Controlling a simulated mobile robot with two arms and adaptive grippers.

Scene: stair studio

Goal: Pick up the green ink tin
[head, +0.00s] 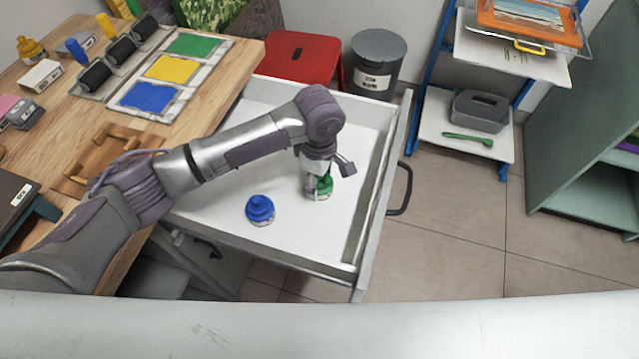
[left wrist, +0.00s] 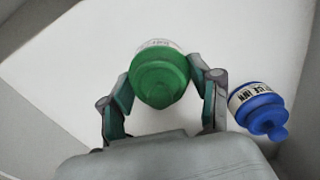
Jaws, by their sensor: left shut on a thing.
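The green ink tin (head: 325,187) stands in the open white drawer (head: 225,185), partly hidden by my left gripper (head: 318,190). In the left wrist view the green tin (left wrist: 160,75) sits between the two fingers of my left gripper (left wrist: 162,88), which are shut on its sides. I cannot tell whether it is lifted off the drawer floor. A blue ink tin (head: 260,209) stands in the drawer to the left of the green one; it also shows in the left wrist view (left wrist: 260,108). My right gripper is not in view.
The drawer's front wall and handle (head: 401,188) lie right of my gripper. A wooden worktop (head: 225,70) with colour pads (head: 172,69) and rollers is at the left. A red stool (head: 298,57), a grey bin (head: 377,62) and a blue-framed shelf stand behind. The drawer floor is otherwise clear.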

